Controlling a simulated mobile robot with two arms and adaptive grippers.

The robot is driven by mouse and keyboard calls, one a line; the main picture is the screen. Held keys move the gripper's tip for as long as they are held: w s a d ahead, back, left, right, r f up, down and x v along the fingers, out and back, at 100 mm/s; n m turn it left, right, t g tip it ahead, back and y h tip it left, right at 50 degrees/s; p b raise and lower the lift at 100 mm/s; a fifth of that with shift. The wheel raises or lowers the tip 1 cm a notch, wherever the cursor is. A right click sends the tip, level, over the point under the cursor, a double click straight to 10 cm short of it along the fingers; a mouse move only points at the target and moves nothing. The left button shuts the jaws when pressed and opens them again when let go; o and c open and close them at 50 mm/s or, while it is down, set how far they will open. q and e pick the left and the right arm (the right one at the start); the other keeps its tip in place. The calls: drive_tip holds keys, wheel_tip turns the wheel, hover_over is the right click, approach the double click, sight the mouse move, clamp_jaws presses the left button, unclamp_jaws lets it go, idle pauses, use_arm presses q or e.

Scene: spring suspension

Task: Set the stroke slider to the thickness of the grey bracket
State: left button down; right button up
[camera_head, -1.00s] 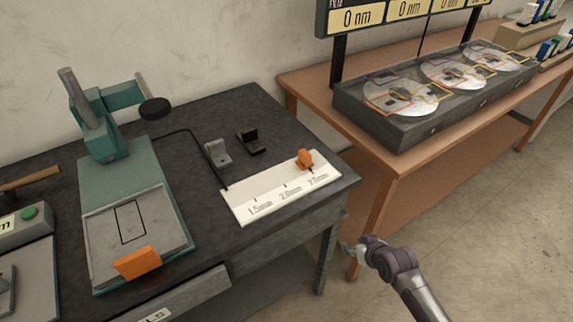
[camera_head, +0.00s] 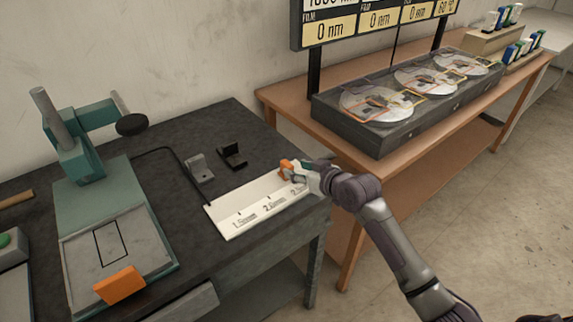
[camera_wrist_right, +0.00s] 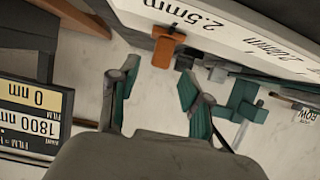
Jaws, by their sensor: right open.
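The orange stroke slider (camera_head: 286,168) stands at the right end of the white scale plate (camera_head: 236,222), by the 2.5mm mark. My right gripper (camera_head: 303,174) is at the slider and partly covers the 2.5mm label. In the right wrist view the fingers (camera_wrist_right: 157,90) are open and empty, with the orange slider (camera_wrist_right: 166,48) ahead of the gap between them. Contact is not visible. My left gripper is not in view.
A teal press stand (camera_head: 78,160) with an orange block (camera_head: 120,285) fills the bench's left. A wooden table (camera_head: 400,152) with a disc tray (camera_head: 372,138) and a display (camera_head: 330,30) stands at right. A dark cable runs to the plate.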

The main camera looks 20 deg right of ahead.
sight(291, 167)
drive_tip(key=x, duration=0.6)
drive_tip(key=shift+s, duration=0.1)
clamp_jaws()
